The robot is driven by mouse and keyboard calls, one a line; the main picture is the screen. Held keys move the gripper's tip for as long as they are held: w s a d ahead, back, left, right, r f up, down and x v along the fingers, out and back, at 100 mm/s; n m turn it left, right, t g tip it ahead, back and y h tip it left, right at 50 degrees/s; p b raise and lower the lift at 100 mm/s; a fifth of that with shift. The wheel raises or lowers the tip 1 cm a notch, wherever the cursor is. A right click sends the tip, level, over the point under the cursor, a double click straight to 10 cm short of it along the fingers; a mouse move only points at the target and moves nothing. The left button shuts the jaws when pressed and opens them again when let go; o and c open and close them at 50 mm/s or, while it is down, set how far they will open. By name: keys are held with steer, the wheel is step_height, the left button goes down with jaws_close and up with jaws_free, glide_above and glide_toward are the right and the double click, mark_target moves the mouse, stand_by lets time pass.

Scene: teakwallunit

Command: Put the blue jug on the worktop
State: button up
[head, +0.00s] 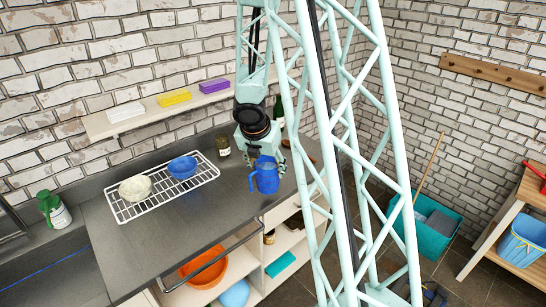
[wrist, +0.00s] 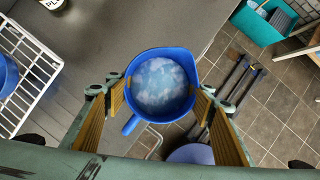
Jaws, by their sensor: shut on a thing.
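The blue jug (head: 267,181) hangs upright in my gripper (head: 267,160) near the right end of the grey worktop (head: 190,230). In the wrist view, the jug (wrist: 161,53) sits between the two fingers of my gripper (wrist: 160,93), which press on its sides. Its open top faces the camera, its inside looks mottled blue and white, and its handle points to the lower left. In that view the jug overlaps the edge of the worktop (wrist: 170,25), with the floor beyond. I cannot tell how far its base is above the worktop.
A white wire rack (head: 205,181) holds a blue bowl (head: 182,167) and a pale bowl (head: 135,188). A dark jar (head: 223,146) and a green bottle (head: 278,110) stand behind. An orange bowl (head: 205,268) sits below. The worktop's front middle is clear.

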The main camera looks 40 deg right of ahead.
steer(key=shift+d, duration=0.1)
stand_by(0.3)
steer(key=w+d+f+p, duration=0.1)
steer(key=w+d+p, duration=0.4)
steer(key=w+d, duration=0.5)
steer(key=shift+w+d+f+p, duration=0.2)
steer(key=shift+d+p, duration=0.15)
steer(key=shift+d, duration=0.7)
steer(key=shift+f, duration=0.15)
steer(key=shift+f+b, duration=0.95)
steer(key=shift+f, duration=0.7)
steer(key=shift+s+f, duration=0.1)
steer(key=o, duration=1.3)
steer(key=shift+c, duration=0.2)
